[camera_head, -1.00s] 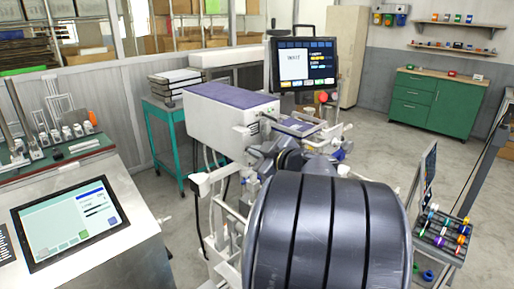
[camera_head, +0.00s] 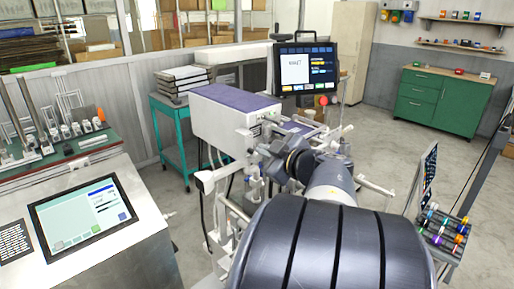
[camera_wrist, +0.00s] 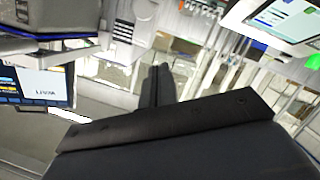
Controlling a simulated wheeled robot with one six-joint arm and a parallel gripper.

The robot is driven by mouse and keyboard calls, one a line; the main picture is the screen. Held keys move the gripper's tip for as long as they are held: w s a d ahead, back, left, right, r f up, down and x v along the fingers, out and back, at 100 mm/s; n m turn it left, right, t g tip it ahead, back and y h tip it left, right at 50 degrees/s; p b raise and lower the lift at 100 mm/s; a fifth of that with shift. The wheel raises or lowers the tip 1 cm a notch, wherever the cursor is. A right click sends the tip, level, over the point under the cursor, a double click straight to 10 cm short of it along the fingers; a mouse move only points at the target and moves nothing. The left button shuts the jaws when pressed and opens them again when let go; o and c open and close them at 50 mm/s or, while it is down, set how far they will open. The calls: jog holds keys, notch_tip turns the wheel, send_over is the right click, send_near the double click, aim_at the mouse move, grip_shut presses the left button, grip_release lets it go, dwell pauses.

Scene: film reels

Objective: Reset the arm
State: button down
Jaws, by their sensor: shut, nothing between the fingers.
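In the wrist view my gripper (camera_wrist: 158,85) shows as two dark fingers close together, shut and empty. They point away from the camera, past the dark edge of my wrist. In the head view my arm rises from the bottom middle. Its broad dark ribbed part is nearest, and a grey link and black joint lie beyond it. The fingertips cannot be made out there. The arm reaches toward a white machine with a purple top (camera_head: 237,98); I cannot tell whether it touches the machine.
A monitor (camera_head: 306,66) stands behind the machine. A console with a tablet screen (camera_head: 84,214) is at left. A teal cart (camera_head: 172,110) holds stacked trays. A rack of coloured spools (camera_head: 440,232) is at right. Open floor lies before the green cabinet (camera_head: 440,108).

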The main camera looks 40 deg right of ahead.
jog(key=shift+v, duration=2.15)
jog(key=shift+w, duration=0.1)
